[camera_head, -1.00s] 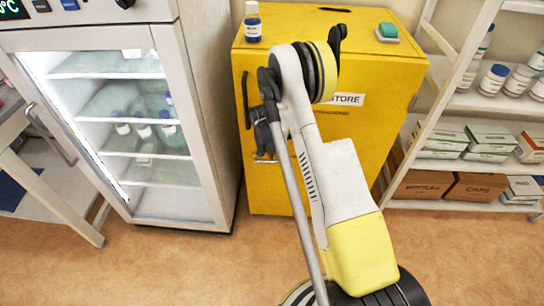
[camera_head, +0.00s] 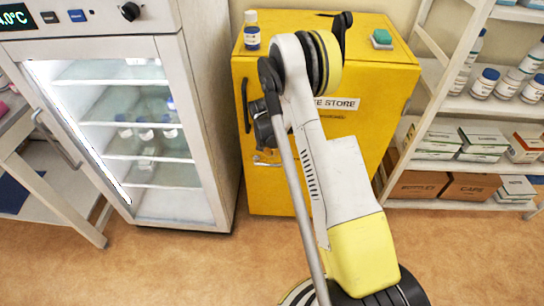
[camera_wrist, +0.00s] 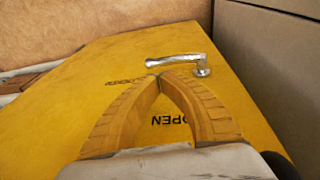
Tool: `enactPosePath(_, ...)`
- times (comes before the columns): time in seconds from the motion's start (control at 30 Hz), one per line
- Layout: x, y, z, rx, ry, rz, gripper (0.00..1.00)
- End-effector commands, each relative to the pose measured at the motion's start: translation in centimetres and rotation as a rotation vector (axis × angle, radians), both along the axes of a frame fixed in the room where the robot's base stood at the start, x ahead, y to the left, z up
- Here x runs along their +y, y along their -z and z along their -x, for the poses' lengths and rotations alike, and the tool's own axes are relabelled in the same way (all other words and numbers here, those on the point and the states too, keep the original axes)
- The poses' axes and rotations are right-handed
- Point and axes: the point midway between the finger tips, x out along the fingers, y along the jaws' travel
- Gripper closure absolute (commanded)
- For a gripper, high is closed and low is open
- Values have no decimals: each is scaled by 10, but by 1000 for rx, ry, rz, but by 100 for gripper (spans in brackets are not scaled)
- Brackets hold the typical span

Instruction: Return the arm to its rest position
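My arm (camera_head: 345,180) stands folded in front of the yellow cabinet (camera_head: 370,110) in the head view, with its elbow at the cabinet's top front edge. My gripper (camera_wrist: 160,77) shows in the wrist view. Its two tan fingers meet at the tips, with nothing seen between them. The fingertips appear just below the silver lever handle (camera_wrist: 178,60) in the picture, in front of the yellow cabinet face (camera_wrist: 70,95). They do not seem to hold the handle; the exact gap cannot be told. In the head view the arm largely hides the gripper.
A glass-door fridge (camera_head: 215,120) stands left of the cabinet, its door shut. A white shelf rack (camera_head: 460,105) with bottles and boxes stands to the right. A blue-labelled bottle (camera_head: 252,32) and a green-topped item (camera_head: 382,38) sit on the cabinet. Brown floor (camera_head: 180,265) is clear in front.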

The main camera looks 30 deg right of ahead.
Motion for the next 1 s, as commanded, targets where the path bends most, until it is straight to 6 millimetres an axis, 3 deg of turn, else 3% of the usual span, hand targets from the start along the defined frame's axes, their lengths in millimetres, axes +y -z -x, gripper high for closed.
enactPosePath(0.03,1,-18,2,0,0,0,100)
enactPosePath(0.2,5,-49,8,0,0,0,100)
enactPosePath(0.67,10,-77,11,-8,-11,-1,100)
enactPosePath(0.77,21,-108,14,-28,-44,-2,100)
enactPosePath(1.0,68,-223,45,-119,-184,-5,100)
